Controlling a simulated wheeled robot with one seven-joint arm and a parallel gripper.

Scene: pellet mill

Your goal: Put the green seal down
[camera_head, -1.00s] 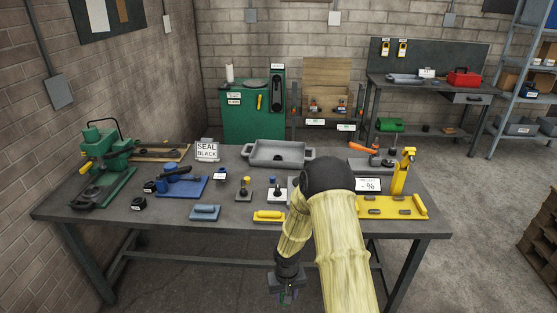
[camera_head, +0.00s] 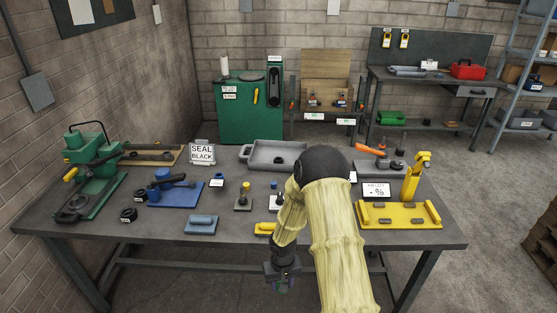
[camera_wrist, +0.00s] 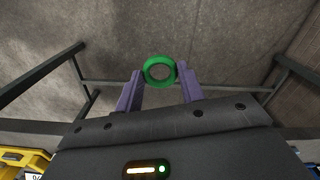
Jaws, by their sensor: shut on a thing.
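The green seal (camera_wrist: 160,71) is a ring, held between the two purple fingertips of my gripper (camera_wrist: 159,77) in the wrist view. My gripper is shut on it, and concrete floor and table legs show behind it. In the head view my gripper (camera_head: 280,284) hangs in front of the table's front edge, below the level of the top. The seal is too small and dark to make out there. The table (camera_head: 110,222) is dark grey and carries a sign reading "SEAL BLACK" (camera_head: 202,152).
On the table are a green press (camera_head: 92,168), black rings (camera_head: 129,214), a blue fixture (camera_head: 165,188), a blue block (camera_head: 201,224), a grey tray (camera_head: 262,156) and a yellow fixture (camera_head: 400,215). A yellow block (camera_head: 264,229) sits at the front edge. Bare tabletop shows between them.

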